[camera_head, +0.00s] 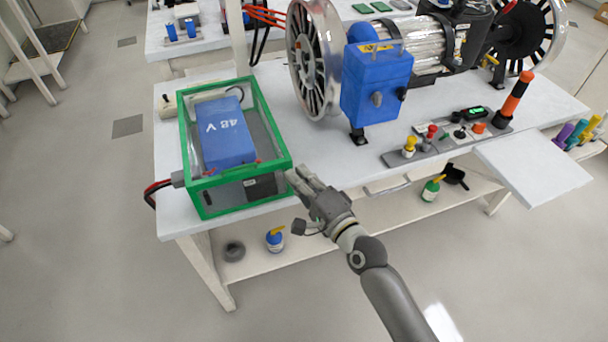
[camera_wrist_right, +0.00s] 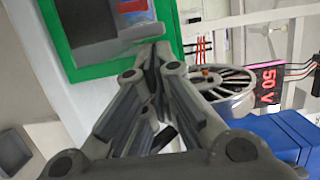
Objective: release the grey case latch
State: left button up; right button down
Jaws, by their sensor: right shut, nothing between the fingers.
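The case (camera_head: 282,150) is a clear box with a green frame, at the left end of the workbench. A blue battery block (camera_head: 225,140) marked 48 V sits inside. A dark grey block (camera_head: 262,186) shows at the right of its front face; I cannot tell for sure that it is the latch. In the right wrist view the green frame (camera_wrist_right: 65,50) and a grey block (camera_wrist_right: 110,42) are just beyond the fingers. My right gripper (camera_head: 296,176) is shut and empty beside the case's front right corner; the wrist view shows its fingertips (camera_wrist_right: 157,52) together. My left gripper is not in view.
A blue motor unit (camera_head: 378,85) and a spoked wheel (camera_head: 316,60) stand right of the case. A control strip (camera_head: 440,145) lies along the bench front. A lower shelf (camera_head: 330,225) holds bottles.

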jog(key=shift+r+p, duration=0.2)
jog(key=shift+p, duration=0.35)
jog(key=shift+n, duration=0.4)
